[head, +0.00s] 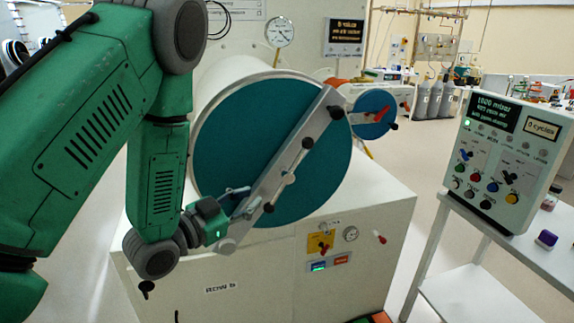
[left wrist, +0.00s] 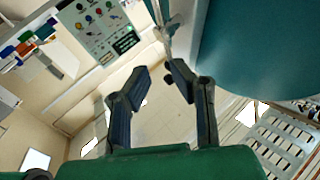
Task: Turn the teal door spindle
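A large teal round door (head: 235,135) closes the end of a white cylinder. A grey bar (head: 265,192) crosses it diagonally, with dark knobs and a pale hub (head: 289,179) near its middle that looks like the spindle. My left gripper (head: 245,199) is at the lower left of the door face, close to the bar's lower part. In the left wrist view, its two dark fingers (left wrist: 158,72) are spread with nothing between them. A grey rod with a dark knob (left wrist: 168,75) lies just beyond the fingertips, and the teal door (left wrist: 255,45) is at the right. Contact cannot be told.
A smaller blue-teal round door (head: 371,108) with a red handle is to the right of the large door. A white cabinet front below carries a yellow switch (head: 320,243) and a gauge. A control panel (head: 505,160) stands on a white table at the right.

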